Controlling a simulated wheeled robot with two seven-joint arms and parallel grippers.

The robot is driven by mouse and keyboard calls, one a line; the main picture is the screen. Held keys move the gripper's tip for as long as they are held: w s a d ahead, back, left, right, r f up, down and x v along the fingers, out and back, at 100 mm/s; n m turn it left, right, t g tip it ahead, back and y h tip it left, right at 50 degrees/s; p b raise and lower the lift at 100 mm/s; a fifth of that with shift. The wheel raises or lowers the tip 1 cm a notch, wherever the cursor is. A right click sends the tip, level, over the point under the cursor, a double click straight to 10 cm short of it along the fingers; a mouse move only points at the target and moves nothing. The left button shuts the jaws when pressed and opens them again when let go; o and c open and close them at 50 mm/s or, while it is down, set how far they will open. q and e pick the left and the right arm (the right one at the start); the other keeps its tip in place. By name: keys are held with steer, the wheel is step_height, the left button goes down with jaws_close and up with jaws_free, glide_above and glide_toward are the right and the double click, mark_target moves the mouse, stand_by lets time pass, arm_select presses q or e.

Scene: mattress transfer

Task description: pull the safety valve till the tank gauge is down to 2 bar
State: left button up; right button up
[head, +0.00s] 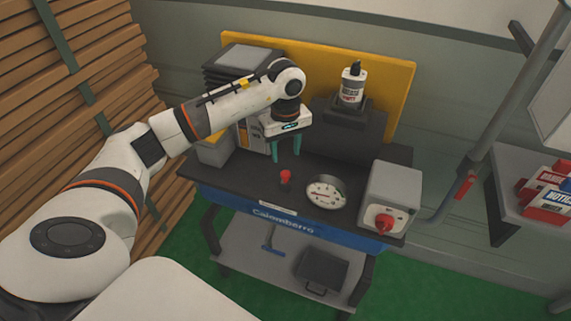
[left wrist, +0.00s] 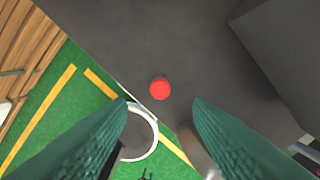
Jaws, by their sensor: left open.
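The red knob of the safety valve (head: 285,176) stands on the dark top of the cart. The round white tank gauge (head: 326,192) is to its right; its needle is too small to read surely. My left gripper (head: 287,150) is open and empty, fingers pointing down, above and behind the knob. In the left wrist view the red knob (left wrist: 160,88) shows ahead of the gap between the open teal fingers (left wrist: 160,107), touching neither. A white-rimmed round thing (left wrist: 154,130) is partly hidden by a finger there. My right gripper is not in view.
A grey box with a red rotary switch (head: 384,222) stands right of the gauge. A bottle (head: 352,86) sits on a dark block behind. A yellow board (head: 390,85) closes the back. Stacked timber (head: 70,70) is at the left, a side shelf (head: 510,190) at the right.

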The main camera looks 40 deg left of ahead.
arm_select(q)
step_height(320, 180, up, 6)
steer(key=b, duration=0.1)
stand_by(0.5)
